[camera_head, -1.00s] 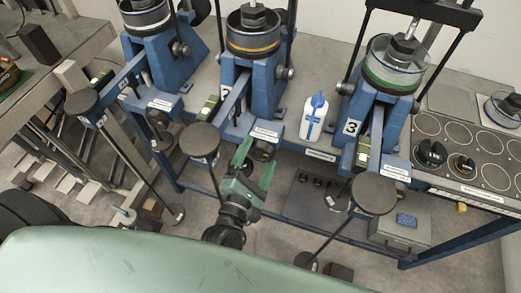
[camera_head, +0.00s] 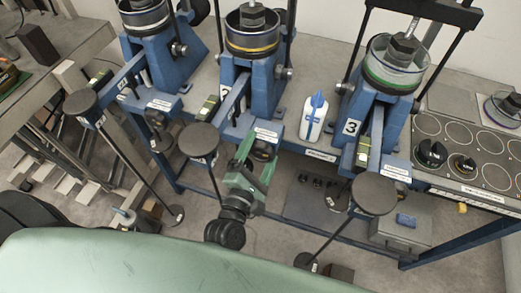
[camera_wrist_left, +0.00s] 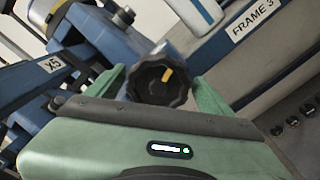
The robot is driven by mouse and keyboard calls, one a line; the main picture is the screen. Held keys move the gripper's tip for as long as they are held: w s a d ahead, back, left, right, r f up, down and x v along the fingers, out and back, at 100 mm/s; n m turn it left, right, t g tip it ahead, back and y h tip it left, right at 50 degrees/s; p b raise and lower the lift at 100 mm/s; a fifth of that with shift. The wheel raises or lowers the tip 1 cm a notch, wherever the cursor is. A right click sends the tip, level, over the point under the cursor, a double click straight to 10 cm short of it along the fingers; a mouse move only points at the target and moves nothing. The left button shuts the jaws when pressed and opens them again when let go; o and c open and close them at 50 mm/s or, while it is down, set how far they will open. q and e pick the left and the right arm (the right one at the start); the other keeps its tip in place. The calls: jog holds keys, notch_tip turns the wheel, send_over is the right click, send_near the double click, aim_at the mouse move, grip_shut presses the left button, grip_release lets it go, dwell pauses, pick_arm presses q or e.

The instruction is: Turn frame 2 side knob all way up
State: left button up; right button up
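Frame 2 is the middle blue lever frame (camera_head: 262,85) in the head view, with a yellow-banded cylinder on top. Its black side knob (camera_head: 263,150) sits low on the front, below a white label. In the left wrist view the knob (camera_wrist_left: 158,82) is lobed and dark, with a yellow mark near its upper right. My left gripper (camera_head: 256,162) has green fingers and is open. The fingers stand on either side of the knob, with small gaps visible in the wrist view; I cannot tell whether either touches. My right gripper is not in view.
Frame 3's blue stand (camera_head: 365,115) is at the right, with a white bottle (camera_head: 313,118) beside it. A lever with a round black pad (camera_head: 198,140) sticks out just left of my left gripper. Another pad (camera_head: 374,194) is at the right.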

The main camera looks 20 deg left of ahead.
aim_at(259, 155)
pick_arm(q)
jog(key=shift+s+a+r+p, duration=0.1)
jog(key=shift+s+p, duration=0.1)
jog(key=shift+s, duration=1.3)
jog(key=shift+s+a+p, duration=0.1)
jog(key=shift+s+p, duration=0.05)
jog(key=shift+s, duration=1.35)
jog(key=shift+o, duration=0.4)
